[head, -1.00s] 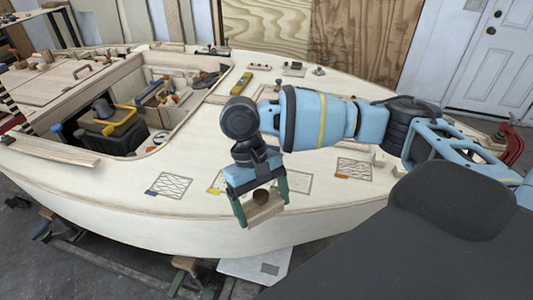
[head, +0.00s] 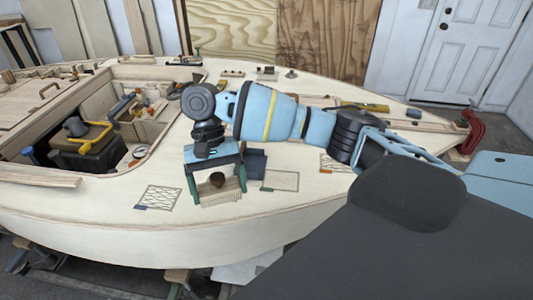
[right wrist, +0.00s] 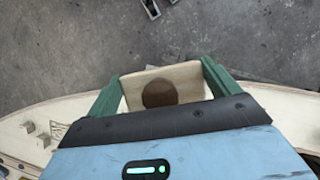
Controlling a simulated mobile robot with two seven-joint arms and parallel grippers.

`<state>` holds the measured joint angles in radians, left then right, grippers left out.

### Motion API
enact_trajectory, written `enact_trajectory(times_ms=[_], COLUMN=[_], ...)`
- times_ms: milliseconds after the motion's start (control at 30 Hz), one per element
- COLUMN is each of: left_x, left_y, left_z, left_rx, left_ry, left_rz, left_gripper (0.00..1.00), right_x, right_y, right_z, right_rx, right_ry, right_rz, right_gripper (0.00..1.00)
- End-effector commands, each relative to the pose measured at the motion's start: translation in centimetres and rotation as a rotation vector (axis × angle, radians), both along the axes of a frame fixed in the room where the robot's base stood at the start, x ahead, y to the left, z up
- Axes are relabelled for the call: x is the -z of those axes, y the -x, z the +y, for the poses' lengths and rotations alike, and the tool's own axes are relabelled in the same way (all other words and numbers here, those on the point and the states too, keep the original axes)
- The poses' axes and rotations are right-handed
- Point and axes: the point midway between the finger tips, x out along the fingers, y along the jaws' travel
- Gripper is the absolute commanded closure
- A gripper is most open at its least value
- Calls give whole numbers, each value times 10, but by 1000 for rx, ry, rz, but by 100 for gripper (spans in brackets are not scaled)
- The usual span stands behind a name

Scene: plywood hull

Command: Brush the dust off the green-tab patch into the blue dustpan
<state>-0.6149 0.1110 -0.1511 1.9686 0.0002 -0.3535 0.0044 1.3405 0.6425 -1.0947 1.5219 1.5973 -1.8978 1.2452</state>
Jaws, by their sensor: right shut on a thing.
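My right gripper (head: 216,194) is shut on a brush (head: 222,200), a pale block with a brown knob and bristles pointing down. In the right wrist view the brush (right wrist: 190,78) sits between the green fingers. It is over the pale deck, just left of a faintly outlined patch (head: 280,181), which seems to carry the green tab; the tab is too small to be sure. A dark blue piece (head: 256,163), likely the dustpan, lies behind and right of the gripper, partly hidden by it. I cannot make out dust. My left gripper is not in view.
A hatched patch with a blue tab (head: 158,197) lies left of the brush. A patch with an orange tab (head: 332,164) is at the right, partly behind my arm. The open cockpit (head: 110,165) holds a toolbox and tools. The hull's edge runs along the front.

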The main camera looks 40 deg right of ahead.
Motion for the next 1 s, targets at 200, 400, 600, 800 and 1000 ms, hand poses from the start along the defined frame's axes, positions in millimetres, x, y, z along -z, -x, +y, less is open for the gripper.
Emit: enact_trajectory(times_ms=[200,400,600,800,1000], left_x=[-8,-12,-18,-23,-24], left_y=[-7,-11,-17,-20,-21], left_z=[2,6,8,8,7], left_rx=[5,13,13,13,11], left_ry=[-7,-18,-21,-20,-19], left_rz=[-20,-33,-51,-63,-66], left_gripper=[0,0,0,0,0], right_x=[-16,-5,30,67,83], right_y=[-66,-103,-110,-100,-93], right_z=[-31,-87,-151,-196,-213], right_rx=[493,966,1394,1682,1791], right_ry=[-6,-1,3,4,3], right_rz=[3,6,6,3,-2], right_gripper=[40,40,40,40,40])
